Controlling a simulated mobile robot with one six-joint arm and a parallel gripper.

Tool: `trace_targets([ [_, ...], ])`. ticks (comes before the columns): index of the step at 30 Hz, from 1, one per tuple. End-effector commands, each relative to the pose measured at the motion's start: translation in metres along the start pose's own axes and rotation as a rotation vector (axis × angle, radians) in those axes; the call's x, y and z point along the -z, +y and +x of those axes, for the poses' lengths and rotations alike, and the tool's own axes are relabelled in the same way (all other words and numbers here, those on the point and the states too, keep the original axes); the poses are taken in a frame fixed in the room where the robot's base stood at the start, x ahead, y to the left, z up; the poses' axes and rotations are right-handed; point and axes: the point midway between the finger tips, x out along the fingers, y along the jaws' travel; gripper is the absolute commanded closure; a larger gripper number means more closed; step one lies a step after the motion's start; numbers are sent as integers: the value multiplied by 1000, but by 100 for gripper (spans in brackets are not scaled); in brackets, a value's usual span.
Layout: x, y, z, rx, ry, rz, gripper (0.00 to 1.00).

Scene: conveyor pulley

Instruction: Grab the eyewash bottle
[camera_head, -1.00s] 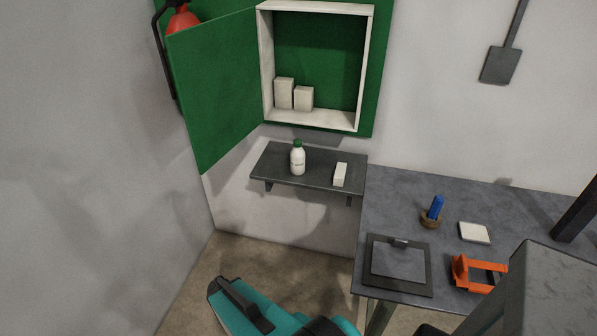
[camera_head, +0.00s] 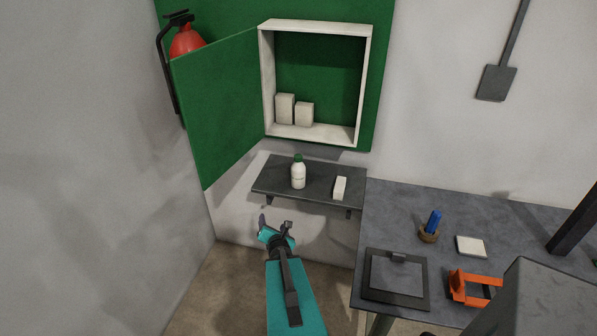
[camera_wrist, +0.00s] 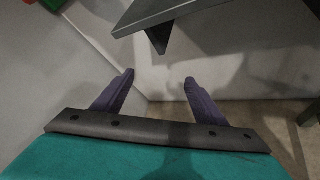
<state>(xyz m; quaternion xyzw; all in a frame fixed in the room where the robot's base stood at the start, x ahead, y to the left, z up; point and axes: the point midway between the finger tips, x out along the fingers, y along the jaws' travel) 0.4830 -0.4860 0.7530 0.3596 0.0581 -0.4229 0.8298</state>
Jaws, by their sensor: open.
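The eyewash bottle (camera_head: 298,176) is white with a green cap and stands upright on a dark grey wall shelf (camera_head: 318,188), left of its middle. My gripper (camera_head: 274,222) is in front of and below the shelf in the head view, apart from the bottle. In the wrist view my gripper (camera_wrist: 158,76) shows two purple-grey fingers spread wide with nothing between them. The underside and edge of the shelf (camera_wrist: 165,12) show at the top of the wrist view. The bottle is not visible in the wrist view.
A small white box (camera_head: 339,188) stands on the shelf right of the bottle. Above is a wall cabinet (camera_head: 316,137) with its green door (camera_head: 218,105) swung open to the left. A workbench (camera_head: 400,215) with several items stands right. A fire extinguisher (camera_head: 187,40) hangs upper left.

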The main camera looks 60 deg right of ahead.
Motion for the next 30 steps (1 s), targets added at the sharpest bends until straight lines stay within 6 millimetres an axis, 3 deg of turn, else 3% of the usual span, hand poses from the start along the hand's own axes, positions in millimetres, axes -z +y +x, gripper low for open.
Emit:
trace_targets([
  [1,-24,-3,-2,-13,-47,-60,35],
  [6,-94,-10,-13,-51,-207,-288,35],
  [12,-153,-17,-30,-52,-359,-508,35],
  [18,-177,-20,-40,-45,-425,-607,35],
  [30,-178,-20,-40,-44,-430,-613,35],
])
